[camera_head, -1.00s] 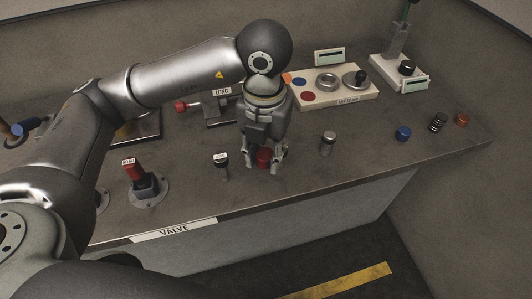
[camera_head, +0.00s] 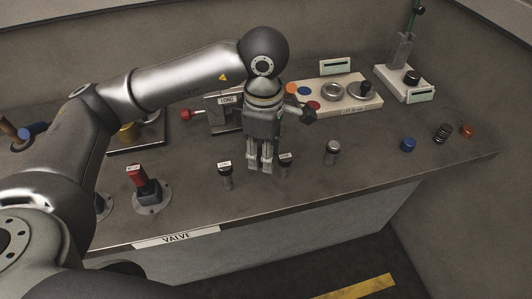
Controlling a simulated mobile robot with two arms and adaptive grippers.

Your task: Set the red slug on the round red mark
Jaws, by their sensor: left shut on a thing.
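My left gripper (camera_head: 266,166) points down, low over the front middle of the worktop, with its fingers drawn close together. It is shut on the red slug, which stood between the fingers a second ago; the fingers now hide it. The round red mark (camera_head: 313,105) is on the white board (camera_head: 347,103) behind and to the right of the gripper. It lies beside an orange mark (camera_head: 290,89) and a blue mark (camera_head: 304,90). My right gripper is out of view.
Labelled posts stand left (camera_head: 226,172) and right (camera_head: 285,163) of the gripper. A silver-topped post (camera_head: 332,152) stands further right. The LONG fixture (camera_head: 225,108) is behind. A blue piece (camera_head: 408,145), a spring (camera_head: 441,134) and an orange piece (camera_head: 467,131) are at right.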

